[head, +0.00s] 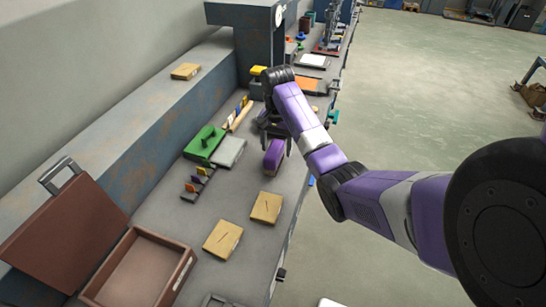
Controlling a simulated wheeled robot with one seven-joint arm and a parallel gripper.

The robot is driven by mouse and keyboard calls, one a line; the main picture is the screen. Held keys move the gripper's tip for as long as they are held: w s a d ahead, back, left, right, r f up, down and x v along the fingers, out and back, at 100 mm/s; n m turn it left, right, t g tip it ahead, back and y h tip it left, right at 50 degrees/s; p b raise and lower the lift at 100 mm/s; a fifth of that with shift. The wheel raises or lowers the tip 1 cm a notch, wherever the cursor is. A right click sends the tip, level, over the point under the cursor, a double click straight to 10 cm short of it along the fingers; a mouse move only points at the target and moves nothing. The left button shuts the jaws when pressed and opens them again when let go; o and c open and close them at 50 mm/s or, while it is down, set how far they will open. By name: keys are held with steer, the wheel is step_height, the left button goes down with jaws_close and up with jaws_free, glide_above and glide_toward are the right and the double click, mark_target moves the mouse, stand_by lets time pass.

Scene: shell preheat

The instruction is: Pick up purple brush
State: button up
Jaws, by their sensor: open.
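My gripper (275,134) hangs just above and behind the far end of the brush and points down. It is open, with nothing seen between its fingers. Its fingertips are small and dark here, so I cannot tell whether they touch the brush.
A grey box (228,152) and a green case (204,142) lie left of the brush. Two tan notebooks (266,207) (222,239) lie nearer. A brown open tray (141,270) stands at the near left. Bare bench surrounds the brush's near end.

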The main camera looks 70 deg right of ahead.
steer(key=f, duration=0.5)
steer(key=shift+w+a+p, duration=0.25)
steer(key=shift+w+p, duration=0.05)
steer(key=shift+p, duration=0.05)
jaws_close()
